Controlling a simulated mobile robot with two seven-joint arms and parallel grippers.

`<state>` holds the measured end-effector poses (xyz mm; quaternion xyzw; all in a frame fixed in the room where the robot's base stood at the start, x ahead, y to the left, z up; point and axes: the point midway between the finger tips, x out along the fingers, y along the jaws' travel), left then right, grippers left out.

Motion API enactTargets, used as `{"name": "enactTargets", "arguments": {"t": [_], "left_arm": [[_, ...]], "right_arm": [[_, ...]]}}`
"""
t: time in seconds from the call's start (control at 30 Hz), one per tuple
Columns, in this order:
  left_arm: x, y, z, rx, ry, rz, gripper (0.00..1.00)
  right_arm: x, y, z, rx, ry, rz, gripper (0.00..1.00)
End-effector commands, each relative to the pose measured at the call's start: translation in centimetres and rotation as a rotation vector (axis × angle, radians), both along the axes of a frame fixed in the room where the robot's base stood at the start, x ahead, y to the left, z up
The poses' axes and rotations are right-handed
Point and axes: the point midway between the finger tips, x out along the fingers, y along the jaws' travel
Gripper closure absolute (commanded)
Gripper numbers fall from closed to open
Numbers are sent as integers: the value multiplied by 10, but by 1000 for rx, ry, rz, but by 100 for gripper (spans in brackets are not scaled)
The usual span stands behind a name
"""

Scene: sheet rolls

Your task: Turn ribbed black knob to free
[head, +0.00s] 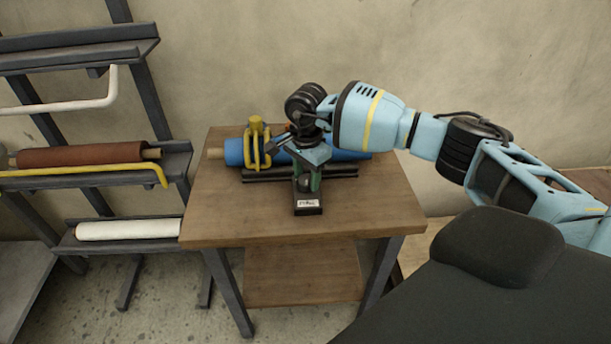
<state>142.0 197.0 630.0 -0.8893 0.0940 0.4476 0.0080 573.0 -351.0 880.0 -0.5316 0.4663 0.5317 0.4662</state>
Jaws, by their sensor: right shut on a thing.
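My right gripper (307,186) reaches down from above onto a small black block with a white label (308,204) at the front of the blue roll's holder. Its green-edged fingers are shut on a small dark part there, which appears to be the ribbed black knob. The fingers cover most of it, so its ribs and turn position cannot be made out. The blue roll (234,152) lies across a black cradle (258,176), with a yellow clamp (255,145) standing upright around it on the left. My left gripper is not in view.
The wooden table (222,208) is bare at its front and right. A dark rack (177,160) on the left holds a brown roll (85,156), a white roll (127,229) and a yellow bar (80,175). A plain wall stands close behind.

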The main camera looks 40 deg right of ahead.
Motion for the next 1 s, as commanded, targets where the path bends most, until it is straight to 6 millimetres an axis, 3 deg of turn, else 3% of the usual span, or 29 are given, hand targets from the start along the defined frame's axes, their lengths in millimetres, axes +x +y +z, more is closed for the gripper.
{"name": "enactTargets", "arguments": {"t": [0.3,0.8,0.83,1.0], "left_arm": [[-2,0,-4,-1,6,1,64],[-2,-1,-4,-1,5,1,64],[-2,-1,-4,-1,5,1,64],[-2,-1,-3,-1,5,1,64]], "right_arm": [[0,0,0,1,-2,104,81],[0,0,1,0,-2,122,81],[0,0,1,0,-2,122,55],[0,0,1,0,-1,121,36]]}}
